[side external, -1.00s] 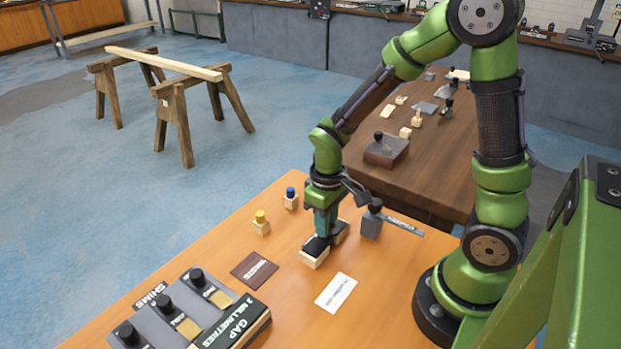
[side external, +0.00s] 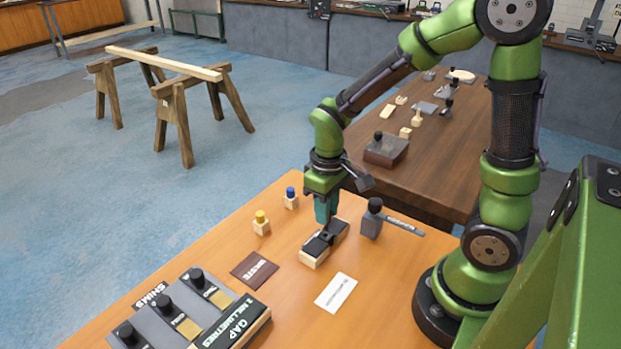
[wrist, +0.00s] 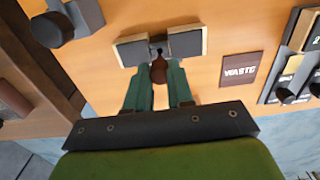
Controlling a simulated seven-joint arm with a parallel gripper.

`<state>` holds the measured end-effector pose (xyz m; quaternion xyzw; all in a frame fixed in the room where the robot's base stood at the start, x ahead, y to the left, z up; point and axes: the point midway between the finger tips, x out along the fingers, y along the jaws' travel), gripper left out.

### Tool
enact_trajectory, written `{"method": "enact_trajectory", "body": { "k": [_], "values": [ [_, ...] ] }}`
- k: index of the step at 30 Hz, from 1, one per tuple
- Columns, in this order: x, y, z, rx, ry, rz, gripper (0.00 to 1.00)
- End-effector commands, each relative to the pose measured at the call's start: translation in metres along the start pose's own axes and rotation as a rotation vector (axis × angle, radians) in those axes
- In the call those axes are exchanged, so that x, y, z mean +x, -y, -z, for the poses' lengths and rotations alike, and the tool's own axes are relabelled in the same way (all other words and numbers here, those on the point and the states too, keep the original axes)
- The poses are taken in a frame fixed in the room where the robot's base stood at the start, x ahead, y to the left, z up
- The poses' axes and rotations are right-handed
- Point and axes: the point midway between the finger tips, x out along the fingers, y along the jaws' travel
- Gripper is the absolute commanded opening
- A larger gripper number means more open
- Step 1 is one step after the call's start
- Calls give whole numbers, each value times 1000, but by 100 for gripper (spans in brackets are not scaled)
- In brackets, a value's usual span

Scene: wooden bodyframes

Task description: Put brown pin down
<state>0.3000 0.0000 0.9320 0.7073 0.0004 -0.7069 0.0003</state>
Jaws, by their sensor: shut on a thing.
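My gripper (side external: 325,216) points down just above a pale wooden block with black pads (side external: 317,247). In the wrist view my teal fingers (wrist: 161,75) are closed around the brown pin (wrist: 159,71), which has a rounded reddish-brown body. The block in the wrist view (wrist: 188,43) lies beyond the fingertips, with a dark gap at its middle in line with the pin. I cannot tell whether the pin's tip touches the block. In the side view the fingers mostly hide the pin.
A brown WASTE plate (side external: 254,270) and a white label card (side external: 335,293) lie nearby. Yellow-topped (side external: 261,223) and blue-topped (side external: 291,198) pegs stand behind left. A grey block with a black knob (side external: 371,220) stands right. A GAP shim rack (side external: 190,318) fills the front left.

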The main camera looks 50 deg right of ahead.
Motion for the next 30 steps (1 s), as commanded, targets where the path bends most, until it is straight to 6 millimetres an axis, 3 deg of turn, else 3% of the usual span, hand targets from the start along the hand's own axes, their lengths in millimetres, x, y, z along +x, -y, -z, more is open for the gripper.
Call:
{"method": "enact_trajectory", "body": {
  "k": [14, 17, 24, 27, 30],
  "values": [
    [-5, 4, 0, -14, -2, 0, 0],
    [-9, 23, -4, -74, -14, 2, 0],
    [-11, 82, -50, -136, -16, 5, 0],
    [-8, 90, -66, -84, -8, 3, 0],
    [-6, 89, -68, -24, 0, 0, 0]
  ]
}}
